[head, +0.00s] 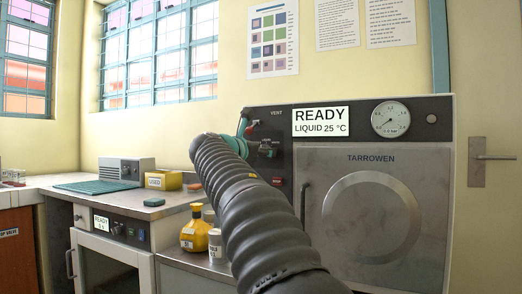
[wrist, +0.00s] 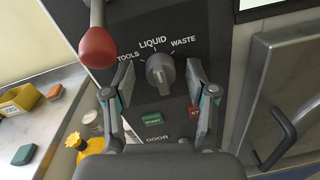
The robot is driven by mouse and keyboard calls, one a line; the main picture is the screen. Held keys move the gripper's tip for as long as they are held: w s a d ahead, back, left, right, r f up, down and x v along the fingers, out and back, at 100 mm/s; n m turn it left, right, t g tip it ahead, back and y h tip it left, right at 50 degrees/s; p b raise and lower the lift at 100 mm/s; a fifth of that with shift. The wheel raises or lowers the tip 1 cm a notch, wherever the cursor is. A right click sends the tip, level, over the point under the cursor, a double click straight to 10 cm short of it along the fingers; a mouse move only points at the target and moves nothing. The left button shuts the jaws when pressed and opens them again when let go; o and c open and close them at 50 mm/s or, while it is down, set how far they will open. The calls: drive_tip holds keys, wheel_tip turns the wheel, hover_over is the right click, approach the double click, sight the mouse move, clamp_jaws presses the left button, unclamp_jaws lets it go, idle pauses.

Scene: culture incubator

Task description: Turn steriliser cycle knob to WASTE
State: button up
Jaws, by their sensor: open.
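The steriliser (head: 375,120) stands at the right in the head view, and its screen (head: 320,121) reads READY, LIQUID 25 °C. Its grey cycle knob (wrist: 160,73) is on the dark panel in the wrist view, with TOOLS at left, LIQUID at top and WASTE at right. The knob's upper end points about at LIQUID. My gripper (wrist: 160,66) is open, with one finger on each side of the knob and a visible gap on both sides. In the head view my gripper (head: 242,135) is at the panel's left edge, partly hidden by my arm.
A red-tipped lever (wrist: 97,45) hangs above the left finger. A green START button (wrist: 152,119) and a red button (wrist: 194,111) lie below the knob. The steriliser's door handle (wrist: 278,140) is at right.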

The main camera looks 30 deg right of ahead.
clamp_jaws()
drive_tip(key=shift+m, duration=0.3)
drive_tip(key=m, duration=1)
drive_tip(key=shift+s+y+b, duration=0.1)
drive_tip(key=shift+y+b, duration=0.2)
drive_tip(key=shift+b, duration=0.05)
idle(0.4)
